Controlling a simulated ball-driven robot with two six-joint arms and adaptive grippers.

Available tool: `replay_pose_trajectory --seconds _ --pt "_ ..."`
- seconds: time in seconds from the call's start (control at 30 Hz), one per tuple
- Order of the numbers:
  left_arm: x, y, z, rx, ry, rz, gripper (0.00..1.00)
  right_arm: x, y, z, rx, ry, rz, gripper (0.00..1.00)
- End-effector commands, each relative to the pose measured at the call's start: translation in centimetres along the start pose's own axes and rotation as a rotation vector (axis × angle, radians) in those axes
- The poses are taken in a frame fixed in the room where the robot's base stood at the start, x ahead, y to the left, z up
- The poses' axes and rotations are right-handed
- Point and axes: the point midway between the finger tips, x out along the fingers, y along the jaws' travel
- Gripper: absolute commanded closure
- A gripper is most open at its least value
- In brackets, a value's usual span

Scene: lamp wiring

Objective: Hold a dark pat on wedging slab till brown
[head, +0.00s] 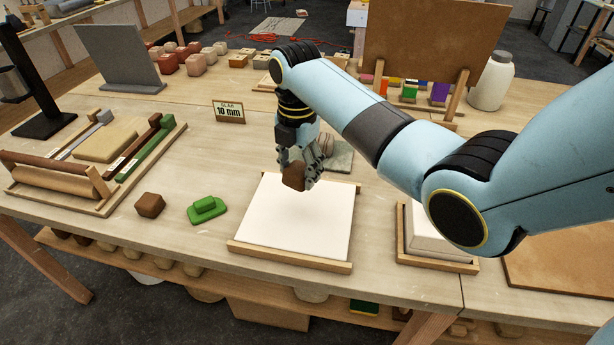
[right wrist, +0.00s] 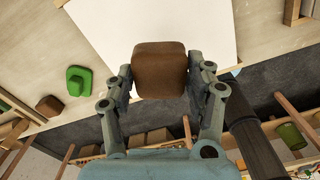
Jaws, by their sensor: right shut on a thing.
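My right gripper (head: 297,178) is shut on a brown pat (head: 294,176), a rounded block. It holds the pat over the far part of the white wedging slab (head: 290,225), apparently a little above it. In the right wrist view the pat (right wrist: 159,70) sits between the two fingers of my right gripper (right wrist: 160,82), with the white slab (right wrist: 205,22) behind it. A second brown pat (head: 150,205) lies on the table left of the slab. My left gripper is not in the head view.
A wooden tray (head: 60,201) with a rolling pin is at the left. A "SLAB 10 mm" sign (head: 229,112) stands behind. Another framed block (head: 428,245) is right of the slab.

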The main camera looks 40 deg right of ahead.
Motion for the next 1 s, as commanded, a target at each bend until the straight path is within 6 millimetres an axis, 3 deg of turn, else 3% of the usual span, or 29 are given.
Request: replay_pose_trajectory --seconds 0.17,0.43,1.0 --pt "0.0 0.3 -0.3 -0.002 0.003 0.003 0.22 -0.1 0.1 0.0 0.000 0.001 -0.002 0.88" --pt "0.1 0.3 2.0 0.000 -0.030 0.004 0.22 0.3 0.1 0.0 0.000 0.001 -0.002 0.88" --pt "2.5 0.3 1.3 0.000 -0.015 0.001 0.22 5.6 0.0 0.0 -0.001 0.001 -0.002 0.88"
